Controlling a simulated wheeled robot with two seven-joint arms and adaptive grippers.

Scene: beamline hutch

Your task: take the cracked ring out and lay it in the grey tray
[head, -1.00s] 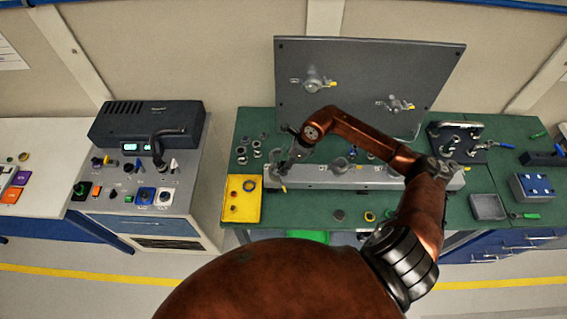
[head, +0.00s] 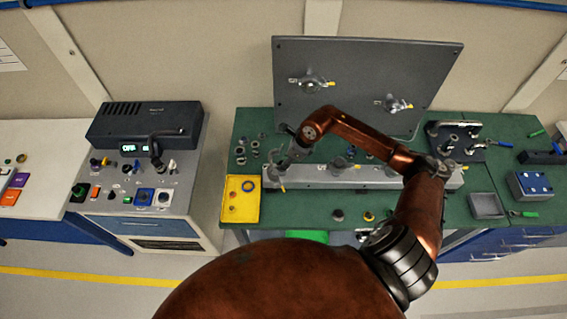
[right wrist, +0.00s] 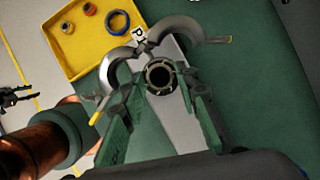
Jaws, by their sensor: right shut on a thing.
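My right gripper (right wrist: 163,85) is shut on a small metal ring with a dark hole (right wrist: 160,77), between its fingertips. No crack can be made out at this size. An opened hinged clamp (right wrist: 120,70) spreads its two curved halves around the far side of the ring. In the head view my right gripper (head: 284,160) is over the left end of the long grey rail (head: 320,176), partly hidden by the arm. I cannot tell whether the ring is clear of its seat. The grey tray (head: 487,205) lies at the right of the green bench and looks empty. My left gripper is not in view.
A yellow tray (head: 241,212) with several small rings stands just left of the rail. A grey upright panel (head: 365,70) stands behind it. Small loose parts lie on the green bench. A blue-topped box (head: 532,187) is right of the grey tray.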

